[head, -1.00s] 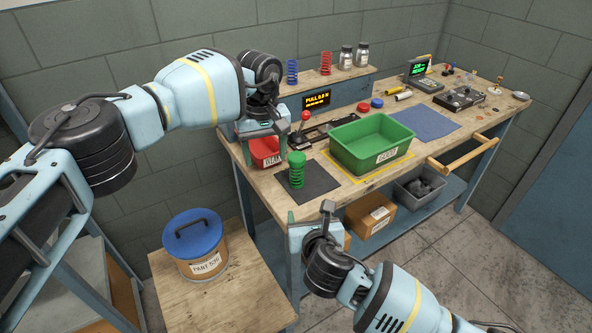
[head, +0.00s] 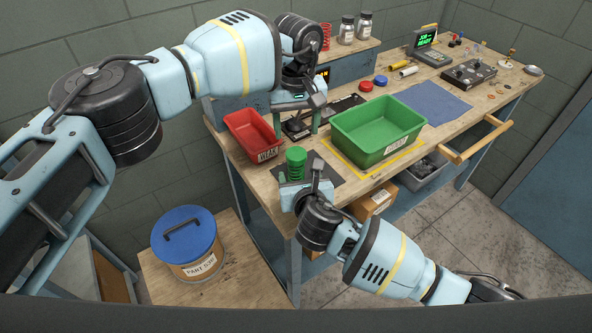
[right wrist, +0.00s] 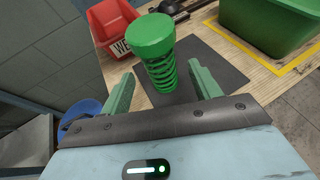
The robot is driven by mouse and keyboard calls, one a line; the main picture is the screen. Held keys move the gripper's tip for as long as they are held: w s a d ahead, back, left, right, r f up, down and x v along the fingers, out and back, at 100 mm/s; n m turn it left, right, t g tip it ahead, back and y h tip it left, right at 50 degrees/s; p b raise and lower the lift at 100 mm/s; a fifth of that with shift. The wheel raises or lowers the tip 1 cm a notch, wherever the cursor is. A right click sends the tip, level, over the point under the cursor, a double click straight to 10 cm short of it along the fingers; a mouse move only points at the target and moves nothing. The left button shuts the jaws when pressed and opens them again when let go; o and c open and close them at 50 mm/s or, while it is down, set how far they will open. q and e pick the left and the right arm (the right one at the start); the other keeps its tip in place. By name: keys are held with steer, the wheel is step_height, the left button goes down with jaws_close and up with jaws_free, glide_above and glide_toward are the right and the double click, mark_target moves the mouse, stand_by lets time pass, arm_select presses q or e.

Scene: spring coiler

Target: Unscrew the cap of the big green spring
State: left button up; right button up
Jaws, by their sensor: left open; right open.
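The big green spring (head: 297,172) stands upright on a dark mat (head: 322,167) near the bench's front left corner. Its wide green cap (head: 296,155) sits on top. In the right wrist view the cap (right wrist: 153,36) and the coils (right wrist: 163,74) show clearly. My right gripper (right wrist: 162,72) is open, with one finger on each side of the spring in that view, empty and with gaps to the coils. In the head view my right gripper (head: 291,185) is low at the front of the spring and hides its base. My left gripper (head: 297,122) is open and empty, above and behind the spring.
A red bin (head: 252,134) labelled WEAK stands left of the spring. A green bin (head: 378,130) stands to the right on a yellow-outlined area. A blue-lidded tub (head: 188,245) is on a lower table. A blue mat (head: 430,108) lies clear farther right.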

mark_target(296, 153)
arm_select(q)
steer(key=shift+w, duration=0.15)
arm_select(e)
steer(key=shift+x, duration=3.35)
steer(key=c, duration=1.3)
arm_select(q)
steer(key=shift+c, duration=0.6)
arm_select(e)
jaws_close()
arm_select(q)
steer(key=m, duration=0.2)
steer(key=shift+d+f+m, duration=0.1)
steer(key=shift+d+m, duration=0.05)
steer(key=shift+m, duration=0.15)
steer(key=shift+c, duration=0.4)
steer(key=shift+a+m, duration=0.2)
steer(key=shift+m, duration=0.7)
steer(key=shift+f, duration=3.95)
